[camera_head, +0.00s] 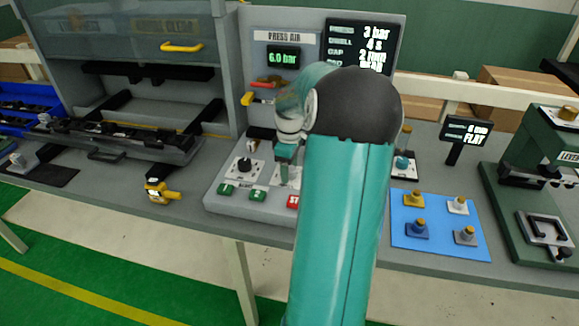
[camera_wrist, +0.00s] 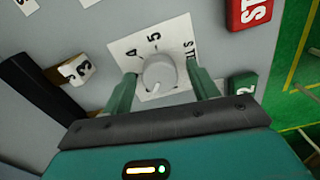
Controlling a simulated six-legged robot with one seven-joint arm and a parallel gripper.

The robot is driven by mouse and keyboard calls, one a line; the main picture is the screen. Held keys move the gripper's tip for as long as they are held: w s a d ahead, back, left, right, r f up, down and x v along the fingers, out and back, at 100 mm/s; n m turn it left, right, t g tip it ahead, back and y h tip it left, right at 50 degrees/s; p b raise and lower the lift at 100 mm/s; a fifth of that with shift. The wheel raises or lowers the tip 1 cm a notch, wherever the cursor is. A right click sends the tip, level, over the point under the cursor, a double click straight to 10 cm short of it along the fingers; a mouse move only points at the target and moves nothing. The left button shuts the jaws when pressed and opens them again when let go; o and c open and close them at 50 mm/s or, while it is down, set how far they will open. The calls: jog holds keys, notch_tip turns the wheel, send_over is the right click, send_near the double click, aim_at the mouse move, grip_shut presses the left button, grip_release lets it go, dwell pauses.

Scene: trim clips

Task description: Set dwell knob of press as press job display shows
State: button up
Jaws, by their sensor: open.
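The press job display (camera_head: 362,45) stands behind the panel in the head view. Its lines read 3 bar, 4 s and a partly covered mm value; the 4 s line appears to be dwell. In the wrist view a light grey round knob (camera_wrist: 160,73) sits on a white dial plate (camera_wrist: 178,32) with 4, 5 and a partly hidden label ending in "s". A small light mark on the knob faces the lower left of that view. My gripper (camera_wrist: 160,74) is open, one green finger on each side of the knob; contact is unclear. My arm mostly hides this dial in the head view.
A second dial with a black knob (camera_head: 244,166) is left of my gripper. Green buttons (camera_head: 257,195) and a red stop button (camera_head: 293,202) line the panel front. The stop button (camera_wrist: 247,14) also shows close by in the wrist view. A blue mat (camera_head: 436,245) with pegs lies right.

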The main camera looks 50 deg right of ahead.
jog(key=c, duration=1)
jog(key=shift+m, duration=0.4)
jog(key=m, duration=0.3)
jog(key=shift+w, duration=0.1)
jog(key=m, duration=0.5)
jog(key=shift+m, duration=0.4)
jog(key=m, duration=1)
